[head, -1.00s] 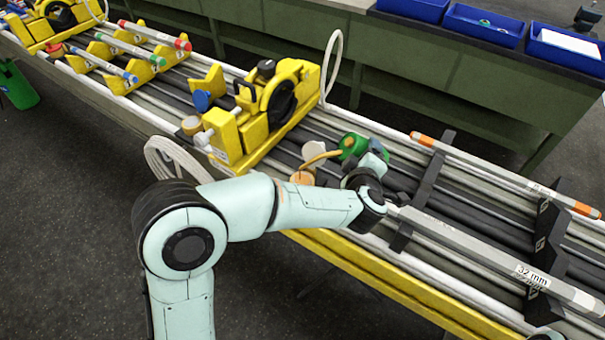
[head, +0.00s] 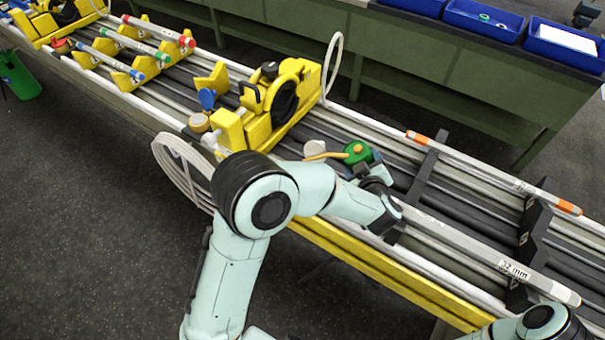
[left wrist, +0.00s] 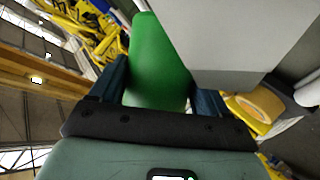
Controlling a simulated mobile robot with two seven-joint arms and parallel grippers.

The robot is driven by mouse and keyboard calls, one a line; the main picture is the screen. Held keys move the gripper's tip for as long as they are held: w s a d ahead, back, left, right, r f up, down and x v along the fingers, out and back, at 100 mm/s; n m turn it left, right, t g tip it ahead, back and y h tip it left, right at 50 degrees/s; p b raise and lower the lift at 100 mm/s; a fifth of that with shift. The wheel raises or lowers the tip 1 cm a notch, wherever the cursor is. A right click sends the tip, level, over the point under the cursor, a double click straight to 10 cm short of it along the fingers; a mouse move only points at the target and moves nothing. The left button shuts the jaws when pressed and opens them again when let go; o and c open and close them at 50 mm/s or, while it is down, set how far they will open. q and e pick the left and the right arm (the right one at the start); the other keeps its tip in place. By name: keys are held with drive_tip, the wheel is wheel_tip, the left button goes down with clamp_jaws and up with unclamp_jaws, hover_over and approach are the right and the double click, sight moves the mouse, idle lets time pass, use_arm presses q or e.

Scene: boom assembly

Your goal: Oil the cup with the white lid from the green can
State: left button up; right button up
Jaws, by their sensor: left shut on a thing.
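The green can (head: 357,153) with its thin yellow spout (head: 325,156) is held above the rails in the head view. My left gripper (head: 366,162) is shut on it. In the left wrist view the can's green body (left wrist: 158,65) fills the space between the blue fingers. A cup with a pale, whitish lid (head: 314,149) stands just left of the can. The spout points left and its tip overlaps the lid's lower edge in the picture; I cannot tell whether they touch. My right gripper is out of view; only part of that arm shows at bottom right.
A yellow clamp machine (head: 265,105) stands left of the cup, with a tan-lidded cup (head: 199,122) beside it. Black racks with a 32 mm tube (head: 470,250) lie to the right.

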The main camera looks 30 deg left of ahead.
sight(368, 155)
use_arm(q)
drive_tip(key=m+g+p, duration=0.1)
drive_tip(key=p, duration=0.1)
drive_tip(key=shift+a+f+y+p, duration=0.1)
drive_tip(key=shift+y+p, duration=0.25)
drive_tip(key=shift+y, duration=0.05)
drive_tip(key=shift+r+m+p, duration=0.4)
drive_tip(key=shift+m, duration=0.1)
drive_tip(key=shift+w+r+y, duration=0.15)
drive_tip(key=shift+r+y, duration=0.2)
drive_tip(key=shift+y, duration=0.15)
drive_tip(key=shift+w+r+m+g+y, duration=0.15)
drive_tip(key=shift+r+m+g+y, duration=0.25)
drive_tip(key=shift+r+m, duration=0.35)
drive_tip(key=shift+s+r+m+y, duration=0.25)
drive_tip(key=shift+r+m+y, duration=0.05)
drive_tip(key=shift+r+m, duration=0.3)
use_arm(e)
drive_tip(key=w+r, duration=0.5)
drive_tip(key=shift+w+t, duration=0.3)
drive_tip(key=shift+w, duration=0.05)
use_arm(q)
drive_tip(key=shift+w, duration=0.15)
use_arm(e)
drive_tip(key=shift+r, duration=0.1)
